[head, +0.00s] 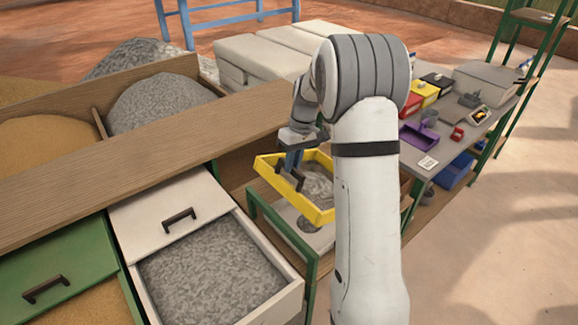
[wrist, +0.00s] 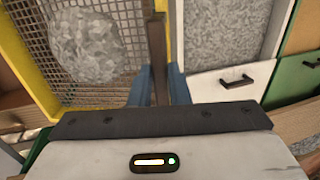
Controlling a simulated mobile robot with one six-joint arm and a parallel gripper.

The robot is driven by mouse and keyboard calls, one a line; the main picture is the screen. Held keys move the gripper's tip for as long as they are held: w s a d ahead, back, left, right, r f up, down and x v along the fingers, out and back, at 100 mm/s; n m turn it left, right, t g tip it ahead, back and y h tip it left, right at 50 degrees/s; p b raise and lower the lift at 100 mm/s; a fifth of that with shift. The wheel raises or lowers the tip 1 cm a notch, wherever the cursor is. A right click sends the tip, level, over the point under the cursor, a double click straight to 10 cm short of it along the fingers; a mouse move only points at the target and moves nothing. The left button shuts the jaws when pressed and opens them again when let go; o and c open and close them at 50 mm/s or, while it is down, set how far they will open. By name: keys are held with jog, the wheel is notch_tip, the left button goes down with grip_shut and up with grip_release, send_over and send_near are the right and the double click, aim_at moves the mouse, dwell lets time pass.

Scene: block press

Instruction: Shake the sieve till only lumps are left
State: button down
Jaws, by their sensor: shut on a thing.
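The sieve (head: 266,172) has a yellow frame and a wire mesh floor, and it looks tilted. In the wrist view the yellow frame (wrist: 146,25) and mesh are at the left. A grey heap (wrist: 82,45) lies on the mesh, and grey material (head: 318,184) shows inside the sieve in the head view. I cannot tell fine grains from lumps in it. My gripper (head: 291,163) has blue fingers, shut around the sieve's dark handle (wrist: 158,55) at its left side. The sieve is held above a green-framed stand (head: 310,270); my arm hides its right part.
An open drawer (head: 296,300) full of grey grains stands at the lower left, beside a green drawer front (head: 60,265). Wooden bins behind hold a grey pile (head: 160,103) and sand (head: 45,145).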

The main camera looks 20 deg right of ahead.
jog(key=shift+w+d, duration=0.1)
jog(key=c, duration=1.4)
grip_release()
jog(key=b+v, duration=0.1)
jog(key=v, duration=0.6)
jog(key=shift+d+r, duration=0.15)
jog(key=shift+r, duration=0.2)
